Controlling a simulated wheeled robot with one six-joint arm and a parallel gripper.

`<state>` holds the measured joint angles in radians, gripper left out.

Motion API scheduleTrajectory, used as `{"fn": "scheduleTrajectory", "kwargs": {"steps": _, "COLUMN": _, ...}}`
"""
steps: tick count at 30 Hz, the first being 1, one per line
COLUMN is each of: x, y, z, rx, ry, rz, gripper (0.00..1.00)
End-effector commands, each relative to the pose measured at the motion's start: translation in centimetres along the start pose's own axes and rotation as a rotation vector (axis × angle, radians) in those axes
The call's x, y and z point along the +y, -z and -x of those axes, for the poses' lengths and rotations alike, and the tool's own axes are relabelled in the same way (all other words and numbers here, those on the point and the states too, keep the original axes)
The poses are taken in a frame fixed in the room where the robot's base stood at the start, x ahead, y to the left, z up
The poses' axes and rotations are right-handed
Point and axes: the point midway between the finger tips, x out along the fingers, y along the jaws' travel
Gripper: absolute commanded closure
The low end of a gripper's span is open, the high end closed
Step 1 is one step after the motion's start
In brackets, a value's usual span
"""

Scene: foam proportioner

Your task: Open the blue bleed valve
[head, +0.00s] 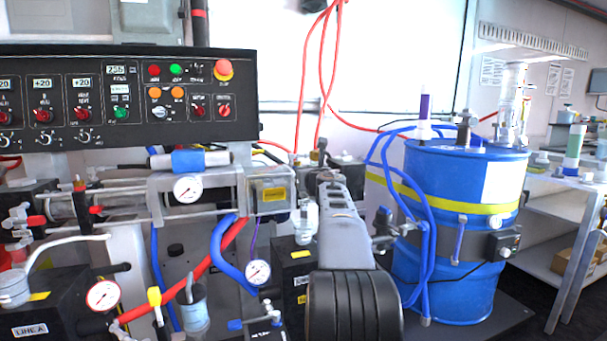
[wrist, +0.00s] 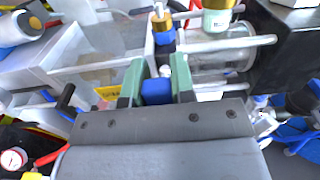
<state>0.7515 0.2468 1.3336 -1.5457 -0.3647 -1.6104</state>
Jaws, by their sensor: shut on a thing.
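A small blue block, which I take to be the handle of the blue bleed valve (wrist: 156,92), sits between the two green fingers of my gripper (wrist: 158,84) in the wrist view. The fingers press on it from left and right, so my gripper is shut on it. A small silver stem shows just beyond the block. Its lower part is hidden by the dark gripper body. In the head view my arm reaches away to the middle of the rig, and I cannot make out the fingertips or the held handle there.
A blue fitting with a brass top (wrist: 164,30) stands just beyond the fingers, beside a clear cylinder with rods (wrist: 215,62). A control panel (head: 130,100) is at left. A blue drum (head: 460,220) with blue hoses stands close right of my arm.

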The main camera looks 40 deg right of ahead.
Motion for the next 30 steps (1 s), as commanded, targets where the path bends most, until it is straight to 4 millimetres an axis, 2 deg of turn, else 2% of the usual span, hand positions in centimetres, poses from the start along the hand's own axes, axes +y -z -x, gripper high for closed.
{"fn": "scheduleTrajectory", "kwargs": {"steps": 1, "x": -0.1, "y": 0.0, "z": 0.0, "rx": 0.002, "ry": 0.002, "rz": 0.009, "gripper": 1.00}}
{"fn": "scheduleTrajectory", "kwargs": {"steps": 2, "x": 0.0, "y": 0.0, "z": 0.0, "rx": 0.002, "ry": 0.002, "rz": 0.010, "gripper": 0.76}}
{"fn": "scheduleTrajectory", "kwargs": {"steps": 10, "x": 0.1, "y": 0.0, "z": 0.0, "rx": 0.001, "ry": -0.001, "rz": 0.005, "gripper": 0.51}}
{"fn": "scheduleTrajectory", "kwargs": {"steps": 20, "x": 0.1, "y": -0.1, "z": 0.6, "rx": -0.001, "ry": -0.001, "rz": 0.004, "gripper": 0.51}}
{"fn": "scheduleTrajectory", "kwargs": {"steps": 23, "x": 0.1, "y": -0.1, "z": 1.9, "rx": -0.002, "ry": 0.000, "rz": 0.003, "gripper": 0.51}}
{"fn": "scheduleTrajectory", "kwargs": {"steps": 30, "x": 0.1, "y": -0.2, "z": 6.9, "rx": -0.002, "ry": 0.002, "rz": 0.004, "gripper": 0.51}}
